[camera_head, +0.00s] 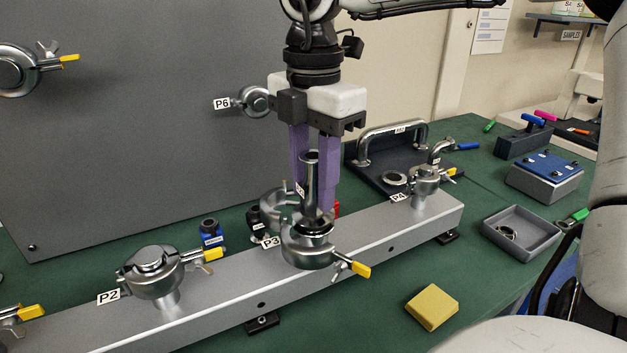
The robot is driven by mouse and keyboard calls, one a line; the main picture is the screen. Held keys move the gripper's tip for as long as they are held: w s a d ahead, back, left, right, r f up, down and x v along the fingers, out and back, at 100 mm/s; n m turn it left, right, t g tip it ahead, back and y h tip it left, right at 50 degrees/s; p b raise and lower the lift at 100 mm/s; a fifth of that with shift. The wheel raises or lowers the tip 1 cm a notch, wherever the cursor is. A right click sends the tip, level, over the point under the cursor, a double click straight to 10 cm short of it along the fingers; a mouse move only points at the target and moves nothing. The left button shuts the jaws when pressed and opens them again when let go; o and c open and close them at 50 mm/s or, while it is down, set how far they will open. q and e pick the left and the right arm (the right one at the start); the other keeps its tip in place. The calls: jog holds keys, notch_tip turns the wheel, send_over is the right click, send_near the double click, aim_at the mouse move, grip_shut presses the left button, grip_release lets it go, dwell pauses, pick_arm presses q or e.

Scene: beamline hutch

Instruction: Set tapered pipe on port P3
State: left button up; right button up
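The tapered pipe (310,181) is a grey metal tube, standing upright with its wider flanged end down. My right gripper (314,200) comes from above, its two purple fingers on either side of the pipe and shut on it. The pipe's lower end is right over port P3 (305,252), inside or just above the clamp; I cannot tell if the flange is fully seated. The P3 clamp hangs open around the port, with its yellow-handled wing nut (357,269) swung out to the front right. The P3 label (270,242) is left of it. My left gripper is not in view.
The grey rail also carries clamped ports P2 (152,271) and P4 (426,178). Blue (211,232) and black fittings stand behind the rail. A handled dark plate (372,176), a grey tray (521,232) and a yellow block (432,307) are at right. A grey panel stands behind.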

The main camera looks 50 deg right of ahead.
jog(key=o, duration=0.4)
notch_tip(320, 180, up, 10)
jog(key=shift+r, duration=0.15)
dwell(0.3)
